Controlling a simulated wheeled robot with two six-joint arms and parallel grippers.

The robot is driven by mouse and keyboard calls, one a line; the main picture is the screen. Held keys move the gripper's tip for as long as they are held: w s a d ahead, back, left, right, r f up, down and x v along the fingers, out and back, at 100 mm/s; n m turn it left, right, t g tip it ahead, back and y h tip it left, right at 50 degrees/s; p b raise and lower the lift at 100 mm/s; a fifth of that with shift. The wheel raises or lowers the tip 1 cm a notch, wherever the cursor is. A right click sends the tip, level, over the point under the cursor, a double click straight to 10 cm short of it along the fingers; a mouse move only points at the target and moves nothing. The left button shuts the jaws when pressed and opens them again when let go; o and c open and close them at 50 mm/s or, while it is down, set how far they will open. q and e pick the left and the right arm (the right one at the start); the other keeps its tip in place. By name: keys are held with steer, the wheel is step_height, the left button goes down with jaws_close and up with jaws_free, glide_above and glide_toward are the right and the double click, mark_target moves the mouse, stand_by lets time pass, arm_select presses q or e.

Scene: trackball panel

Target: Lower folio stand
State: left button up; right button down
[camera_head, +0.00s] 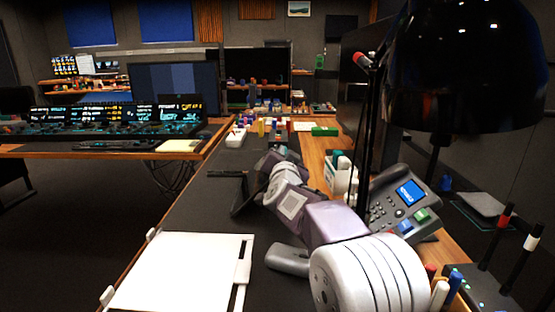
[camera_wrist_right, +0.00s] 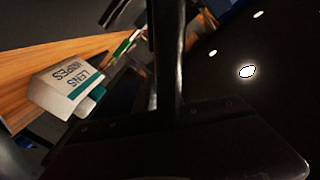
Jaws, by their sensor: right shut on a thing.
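The folio stand looks like a dark, tilted panel (camera_head: 243,196) on the dark desk mat, left of my right forearm in the head view. My right arm reaches forward over the desk, and my right gripper (camera_head: 276,160) is at the panel's far upper side, shut on it. The fingertips are small and dark there, and the exact contact is hard to see. In the right wrist view, dark shapes fill the middle and bottom, and I cannot clearly separate stand from gripper. My left gripper is not in view.
A white lens wipes box (camera_head: 340,174), also in the wrist view (camera_wrist_right: 66,88), and a desk phone (camera_head: 400,203) stand right of my arm. A black lamp (camera_head: 465,75) hangs over the right side. A white board (camera_head: 180,270) lies at the near left. The mat's left part is clear.

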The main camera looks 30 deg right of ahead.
steer(key=shift+s+d+f+m+b, duration=0.4)
steer(key=shift+d+f+m+b, duration=0.55)
steer(key=shift+b, duration=0.7)
steer(key=shift+s+d+f+m+b, duration=0.55)
steer(key=shift+f+b, duration=0.7)
steer(key=shift+b, duration=0.45)
steer(key=shift+s+d+f+m+b, duration=0.3)
steer(key=shift+d+f+m+b, duration=0.45)
steer(key=shift+b, duration=0.9)
steer(key=shift+a+f, duration=0.2)
steer(key=shift+f, duration=0.15)
steer(key=c, duration=1.5)
jaws_free()
steer(key=shift+o, duration=0.2)
steer(key=p+v, duration=0.2)
steer(key=v, duration=0.6)
steer(key=shift+s+a+r, duration=0.1)
steer(key=shift+a+r, duration=0.05)
steer(key=shift+s+a, duration=0.2)
steer(key=shift+s, duration=0.15)
steer(key=shift+p, duration=0.3)
